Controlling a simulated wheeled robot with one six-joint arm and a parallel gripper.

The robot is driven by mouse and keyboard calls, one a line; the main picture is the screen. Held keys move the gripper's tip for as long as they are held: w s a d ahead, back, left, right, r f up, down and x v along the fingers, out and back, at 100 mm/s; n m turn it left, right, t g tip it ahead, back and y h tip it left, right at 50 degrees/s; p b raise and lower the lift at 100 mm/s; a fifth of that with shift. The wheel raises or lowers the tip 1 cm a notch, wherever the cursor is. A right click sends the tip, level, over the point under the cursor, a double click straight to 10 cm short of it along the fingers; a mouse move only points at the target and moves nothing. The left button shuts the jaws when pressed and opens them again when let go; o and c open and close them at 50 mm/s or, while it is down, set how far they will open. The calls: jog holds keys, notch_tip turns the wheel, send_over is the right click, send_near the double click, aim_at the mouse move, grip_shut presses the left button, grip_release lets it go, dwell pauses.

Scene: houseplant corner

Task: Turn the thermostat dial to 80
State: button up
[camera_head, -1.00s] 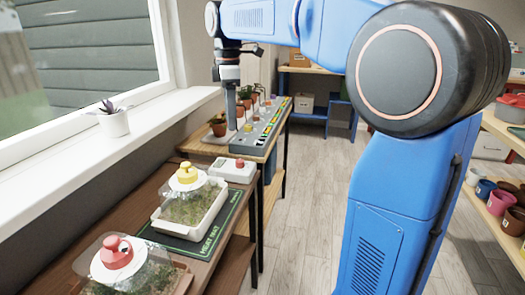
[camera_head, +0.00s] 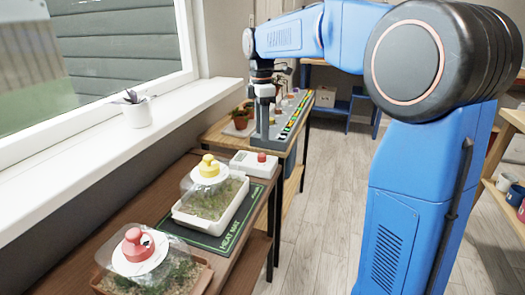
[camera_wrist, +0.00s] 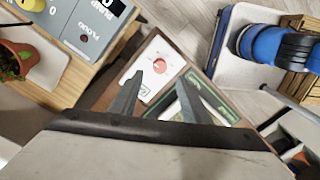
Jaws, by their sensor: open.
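The thermostat (camera_head: 246,164) is a white box with a red dial (camera_head: 261,157) on top, on the brown bench behind the yellow-knobbed tray. In the wrist view the thermostat (camera_wrist: 146,61) shows its red dial (camera_wrist: 161,65) between and beyond my fingertips; the dial's setting is too small to read. My gripper (camera_head: 262,138) points down near the grey control panel, beyond the thermostat in the head view. Its two fingers show apart and empty in the wrist view (camera_wrist: 158,82). The gripper appears apart from the dial.
A green heat mat (camera_head: 229,233) carries a white tray (camera_head: 181,216) with a clear, yellow-knobbed lid. A red-knobbed lidded tray (camera_head: 138,252) stands nearer. The grey control panel (camera_head: 293,119) and potted plants (camera_head: 241,119) are on the far bench.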

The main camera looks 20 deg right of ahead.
aim_at(262, 155)
jog(key=f, duration=0.8)
jog(key=shift+s, duration=0.2)
jog(key=c, duration=1)
